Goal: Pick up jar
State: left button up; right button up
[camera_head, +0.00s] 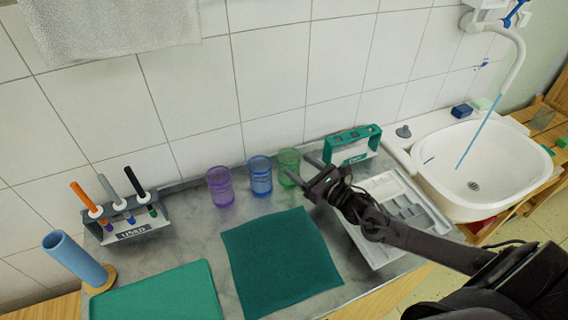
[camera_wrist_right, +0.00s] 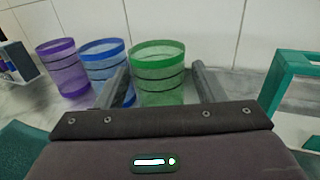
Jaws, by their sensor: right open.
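Three see-through jars stand in a row on the grey counter near the tiled wall: a purple jar (camera_head: 220,187), a blue jar (camera_head: 260,176) and a green jar (camera_head: 288,166). My right gripper (camera_head: 293,169) is open at the green jar. In the right wrist view the green jar (camera_wrist_right: 158,75) shows between the two fingers (camera_wrist_right: 160,84), with the blue jar (camera_wrist_right: 107,70) just left of the left finger and the purple jar (camera_wrist_right: 63,70) further left. Whether the fingers touch the green jar cannot be told. My left gripper is not in view.
A teal and white holder (camera_head: 352,146) stands right of the jars, with a white sectioned tray (camera_head: 412,208) in front of it. A marker rack (camera_head: 128,226) and a blue tube (camera_head: 76,258) are at left. A teal cloth (camera_head: 280,262) lies in front; a sink (camera_head: 482,165) is at right.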

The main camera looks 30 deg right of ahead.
aim_at(282, 156)
jog(key=shift+b+x, duration=0.55)
jog(key=shift+x, duration=0.3)
jog(key=b+x, duration=0.1)
jog(key=x, duration=0.1)
jog(key=f+b+x, duration=0.1)
jog(key=x, duration=0.1)
jog(key=shift+w+a+b, duration=0.2)
jog(key=shift+w+b, duration=0.1)
jog(key=shift+b, duration=0.05)
jog(key=shift+w+r, duration=0.1)
pick_arm(q)
jog(key=shift+w+d+f, duration=0.1)
jog(key=shift+f, duration=2)
pick_arm(e)
jog(key=c, duration=0.6)
